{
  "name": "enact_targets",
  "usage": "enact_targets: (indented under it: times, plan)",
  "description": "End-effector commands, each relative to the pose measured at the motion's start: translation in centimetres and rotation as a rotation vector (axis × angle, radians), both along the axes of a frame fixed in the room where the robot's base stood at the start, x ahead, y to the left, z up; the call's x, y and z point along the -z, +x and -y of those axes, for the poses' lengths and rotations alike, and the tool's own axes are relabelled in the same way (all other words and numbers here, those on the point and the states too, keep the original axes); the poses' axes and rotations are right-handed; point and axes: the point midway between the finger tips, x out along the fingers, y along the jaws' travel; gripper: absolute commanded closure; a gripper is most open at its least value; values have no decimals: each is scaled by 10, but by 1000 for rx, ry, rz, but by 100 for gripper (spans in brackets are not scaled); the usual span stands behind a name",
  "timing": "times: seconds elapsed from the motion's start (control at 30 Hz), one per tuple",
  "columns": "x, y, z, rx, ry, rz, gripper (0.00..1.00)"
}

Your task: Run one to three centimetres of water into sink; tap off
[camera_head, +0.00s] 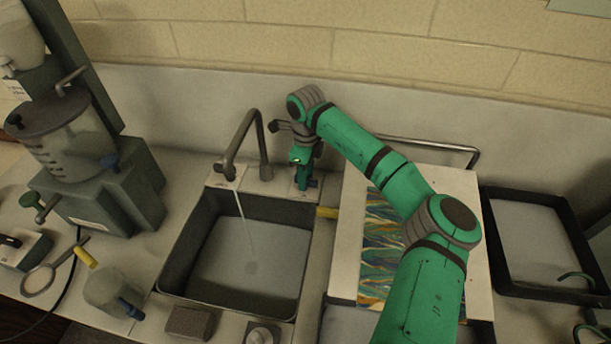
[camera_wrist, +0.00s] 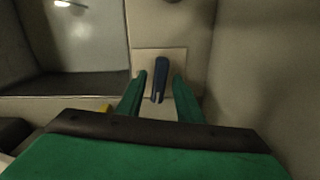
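The dark-rimmed sink (camera_head: 265,206) is left of centre in the head view; its corner also shows at upper left in the wrist view (camera_wrist: 70,86). The grey tap (camera_head: 262,145) arches over it, and a thin water stream (camera_head: 242,210) falls into the basin. The drain shows through at the bottom; I cannot tell the water's depth. My gripper (camera_head: 304,186) is just right of the tap's base. In the wrist view, its two green fingers (camera_wrist: 159,76) stand apart on either side of a blue lever (camera_wrist: 161,68) on a pale plate. Gaps show between lever and fingers.
A patterned marbled sheet (camera_head: 385,245) lies right of the sink under my arm. A dark tray (camera_head: 490,235) stands farther right. A machine with a clear vessel (camera_head: 75,150) stands at left. A jar (camera_head: 108,290) and a brown block (camera_head: 188,322) are near the sink's front.

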Motion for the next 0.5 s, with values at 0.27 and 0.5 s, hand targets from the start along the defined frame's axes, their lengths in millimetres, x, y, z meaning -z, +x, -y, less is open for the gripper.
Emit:
enact_targets:
  times: [0.27, 0.5]
  plan:
    - [-1, 1, 0, 0, 0, 3, 100]
    - [-2, 2, 4, -112, 0, 6, 100]
